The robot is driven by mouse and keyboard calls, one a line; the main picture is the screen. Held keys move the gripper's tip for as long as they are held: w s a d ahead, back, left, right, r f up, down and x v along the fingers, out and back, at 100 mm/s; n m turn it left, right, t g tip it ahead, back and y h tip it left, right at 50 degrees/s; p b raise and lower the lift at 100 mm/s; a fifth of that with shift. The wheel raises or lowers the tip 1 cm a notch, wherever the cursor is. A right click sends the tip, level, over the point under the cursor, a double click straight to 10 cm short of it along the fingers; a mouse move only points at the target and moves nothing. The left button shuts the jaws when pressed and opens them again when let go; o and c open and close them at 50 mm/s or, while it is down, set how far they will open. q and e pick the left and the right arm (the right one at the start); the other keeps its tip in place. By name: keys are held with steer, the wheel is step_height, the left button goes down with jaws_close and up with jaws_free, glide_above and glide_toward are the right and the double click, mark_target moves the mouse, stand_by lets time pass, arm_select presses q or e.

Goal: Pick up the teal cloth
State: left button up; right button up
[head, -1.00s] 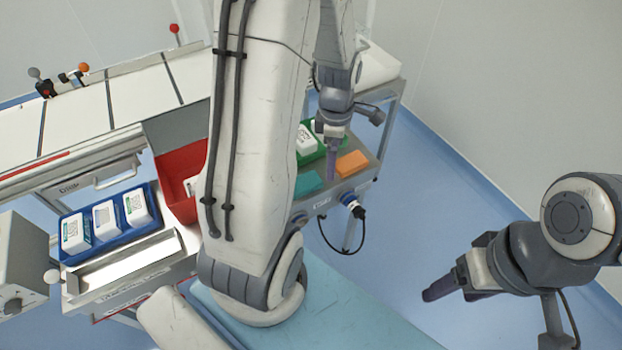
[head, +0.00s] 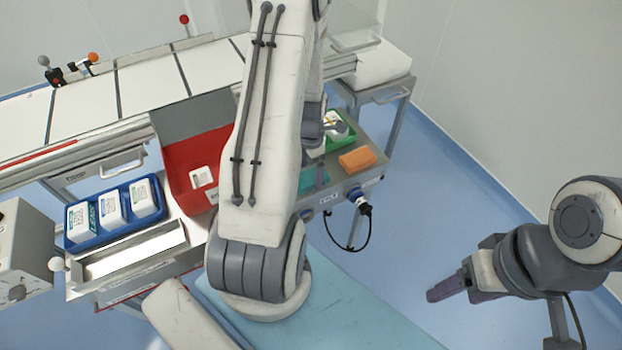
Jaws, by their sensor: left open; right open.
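The teal cloth (head: 321,178) lies on the grey cart at centre right, between my arm and an orange cloth. My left arm's large white link covers its left part, so only a strip shows. My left gripper's fingers are hidden behind that arm; only grey wrist parts show above the cloth, so I cannot see how far they are from it. My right gripper (head: 450,291) is open and empty over the blue floor at the lower right, well away from the cart.
The orange cloth (head: 357,160) lies just right of the teal one. A green bin (head: 347,136) with white contents stands behind. A red bin (head: 179,170), a blue tray (head: 81,236) of white packs and a metal trough (head: 133,253) are left. Floor at right is clear.

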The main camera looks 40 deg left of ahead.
arm_select(q)
steer(key=shift+f, duration=0.9)
steer(key=c, duration=1.3)
steer(key=shift+o, duration=0.2)
steer(key=shift+r, duration=0.15)
step_height(320, 180, up, 4)
steer(key=shift+d+r, duration=0.1)
steer(key=shift+r, duration=0.1)
steer(key=s+d+r, duration=0.6)
steer(key=s+d, duration=0.1)
steer(key=d, duration=0.2)
steer(key=shift+r, duration=0.2)
steer(key=shift+s, duration=0.1)
